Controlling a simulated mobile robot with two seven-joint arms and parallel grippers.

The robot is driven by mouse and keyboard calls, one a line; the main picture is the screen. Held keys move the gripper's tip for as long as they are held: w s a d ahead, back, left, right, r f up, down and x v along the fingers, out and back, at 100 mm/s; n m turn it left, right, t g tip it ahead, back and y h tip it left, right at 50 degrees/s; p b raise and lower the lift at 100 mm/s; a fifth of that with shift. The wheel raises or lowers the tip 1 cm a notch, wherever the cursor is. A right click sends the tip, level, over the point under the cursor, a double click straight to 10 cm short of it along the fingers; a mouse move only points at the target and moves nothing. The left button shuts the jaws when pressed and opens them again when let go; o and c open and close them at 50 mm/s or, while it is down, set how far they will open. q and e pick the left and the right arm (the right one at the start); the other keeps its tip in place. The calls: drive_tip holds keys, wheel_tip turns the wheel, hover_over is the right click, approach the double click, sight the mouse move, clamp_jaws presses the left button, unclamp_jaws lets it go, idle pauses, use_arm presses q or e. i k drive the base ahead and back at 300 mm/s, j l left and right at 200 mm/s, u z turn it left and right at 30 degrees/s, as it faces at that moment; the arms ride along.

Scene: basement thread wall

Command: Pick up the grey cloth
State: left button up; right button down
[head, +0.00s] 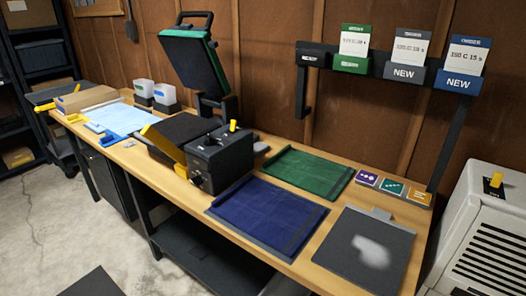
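A dark grey, flat, square piece (340,258) lies at the right front end of the wooden bench, with a small grey tab at its back edge. A soft-edged pale grey patch (372,252) shows on it; I cannot tell whether it is a separate cloth or a mark. A blue cloth (265,213) lies flat to its left, and a green cloth (308,172) lies behind, near the wall. Neither of my grippers can be made out in the head view.
A black press (190,65) with its lid raised stands mid-bench, beside a black box (220,160) with a yellow knob. A rack with green, grey and blue order cards (408,55) rises behind. Small coloured tiles (392,187) lie below it. A white vented machine (485,235) stands at right.

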sight(259, 148)
drive_tip(key=z, duration=0.4)
drive_tip(key=j+z, duration=0.15)
drive_tip(key=z, duration=0.25)
drive_tip(key=j+z, duration=0.1)
drive_tip(key=z, duration=0.3)
drive_tip(key=j+z, duration=0.35)
drive_tip(key=k+j+z, duration=0.1)
drive_tip(key=j+z, duration=0.3)
drive_tip(key=k+j+z, duration=0.15)
drive_tip(key=j, duration=0.15)
drive_tip(key=k+j+z, duration=0.15)
drive_tip(key=j, duration=0.15)
drive_tip(key=k+j+z, duration=0.15)
drive_tip(key=j, duration=0.15)
drive_tip(key=k+j, duration=0.2)
drive_tip(key=j, duration=0.2)
drive_tip(key=k+j+z, duration=0.15)
drive_tip(key=j, duration=0.25)
drive_tip(key=k, duration=0.05)
